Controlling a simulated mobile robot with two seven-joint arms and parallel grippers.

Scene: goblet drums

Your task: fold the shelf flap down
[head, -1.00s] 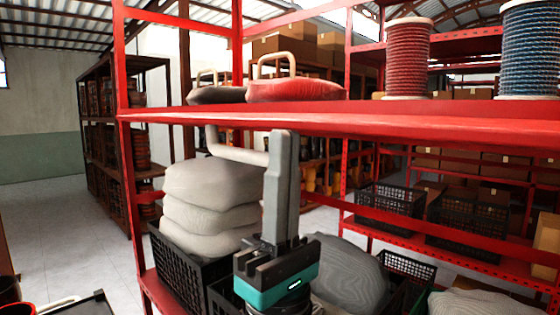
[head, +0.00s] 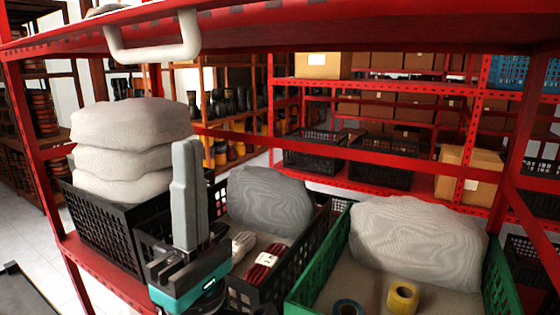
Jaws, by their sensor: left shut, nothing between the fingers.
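The red shelf flap (head: 290,25) spans the top of the head view, seen from slightly below. A white U-shaped handle (head: 155,54) hangs from its underside at the upper left. My left gripper (head: 186,148) points upward with its grey fingers shut and empty. Its tips show below the right end of the handle in the picture, apart from it. The top side of the flap is hidden. My right gripper is out of view.
Below are a black crate (head: 105,228) with stacked pale sacks (head: 132,150), a grey sack (head: 270,200) in another black crate, and a green crate (head: 318,262) holding a pale sack (head: 420,240) and tape rolls. A red post (head: 30,150) stands left.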

